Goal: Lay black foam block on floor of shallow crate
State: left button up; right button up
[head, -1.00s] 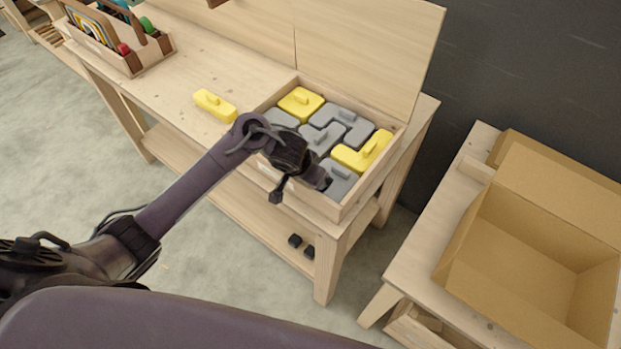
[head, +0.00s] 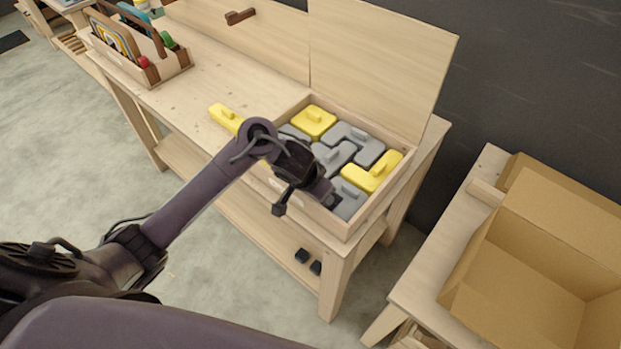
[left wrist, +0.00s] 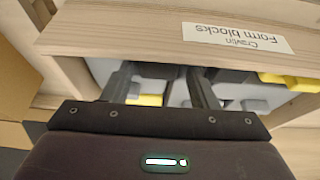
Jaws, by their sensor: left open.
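The shallow wooden crate (head: 390,205) stands on the workbench and holds several grey and yellow blocks; its front wall with a "Form blocks" label shows in the left wrist view (left wrist: 90,35). My left gripper (head: 326,192) is over the crate's near part. In the left wrist view its two fingers (left wrist: 160,90) are apart, reaching past the front wall, with grey and yellow blocks beyond. Dark patches show near the fingers there, but I cannot tell whether one is the black foam block. Two small black pieces (head: 308,261) lie on the lower shelf. My right gripper is out of view.
A yellow block (head: 224,117) lies on the bench left of the crate, partly behind my arm. A tool caddy (head: 150,65) stands at the back left. An open cardboard box (head: 530,260) sits on a lower table at right.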

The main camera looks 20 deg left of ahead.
pick_arm(q)
jog(key=p+v, duration=0.3)
jog(key=v, duration=0.3)
jog(key=shift+r, duration=0.25)
jog(key=shift+s+a+r+p, duration=0.15)
jog(key=shift+s+r+p, duration=0.25)
jog(key=shift+r+p, duration=0.2)
